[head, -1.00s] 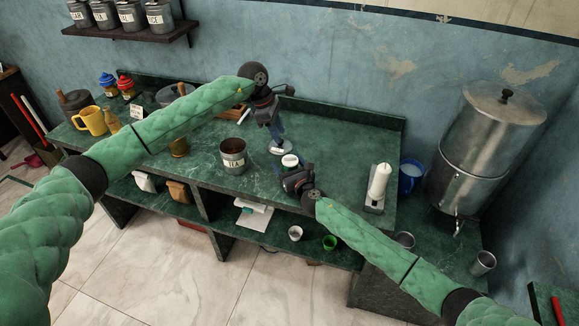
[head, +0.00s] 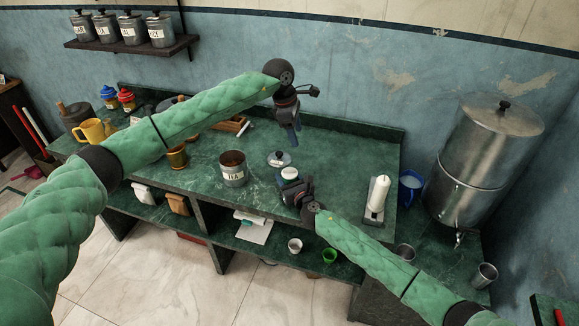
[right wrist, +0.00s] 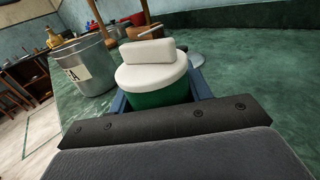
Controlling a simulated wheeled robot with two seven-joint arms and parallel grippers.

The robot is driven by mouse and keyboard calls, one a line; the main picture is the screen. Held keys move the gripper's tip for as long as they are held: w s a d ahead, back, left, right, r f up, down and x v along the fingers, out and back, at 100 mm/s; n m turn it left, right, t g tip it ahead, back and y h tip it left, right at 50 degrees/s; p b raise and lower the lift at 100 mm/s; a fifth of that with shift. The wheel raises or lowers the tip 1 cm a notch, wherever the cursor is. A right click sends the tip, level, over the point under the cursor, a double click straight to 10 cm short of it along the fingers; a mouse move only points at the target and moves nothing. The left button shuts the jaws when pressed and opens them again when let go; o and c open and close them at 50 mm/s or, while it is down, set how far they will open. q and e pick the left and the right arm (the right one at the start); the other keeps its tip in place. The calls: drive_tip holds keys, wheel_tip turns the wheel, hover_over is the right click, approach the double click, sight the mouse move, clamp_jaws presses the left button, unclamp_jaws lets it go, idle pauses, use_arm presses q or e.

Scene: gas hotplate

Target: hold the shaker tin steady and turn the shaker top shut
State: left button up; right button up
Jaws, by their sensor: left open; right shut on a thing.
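The shaker tin (right wrist: 155,97) is green and sits between the fingers of my right gripper (right wrist: 158,100). Its white shaker top (right wrist: 152,72) has a raised flat grip across it. In the head view the shaker top (head: 289,172) shows as a small white disc beside my right gripper (head: 289,184), which covers most of the tin. My right gripper is shut on the tin. I cannot tell whether the tin touches the counter. My left gripper (head: 293,138) is open and empty, pointing down above the counter, apart from and beyond the shaker.
An open grey tea tin (head: 233,177) stands left of the shaker on the green counter (head: 340,160). A metal lid with a dark knob (head: 279,160) lies just behind the shaker. A white candle-like object (head: 378,193), a blue mug (head: 411,187) and a metal urn (head: 490,155) stand right.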

sight(289, 169)
drive_tip(key=shift+a, duration=0.1)
use_arm(q)
drive_tip(key=f+n+y, duration=0.1)
drive_tip(key=f+n, duration=0.3)
drive_tip(key=n, duration=0.3)
drive_tip(key=a+f+n+y, duration=0.1)
drive_tip(key=f+n, duration=0.4)
drive_tip(key=n, duration=0.1)
drive_tip(key=s+a+f+n+y, duration=0.1)
drive_tip(key=f+n, duration=0.3)
drive_tip(key=n, duration=0.3)
drive_tip(key=shift+f+n, duration=0.25)
drive_tip(key=shift+n, duration=0.05)
idle(0.4)
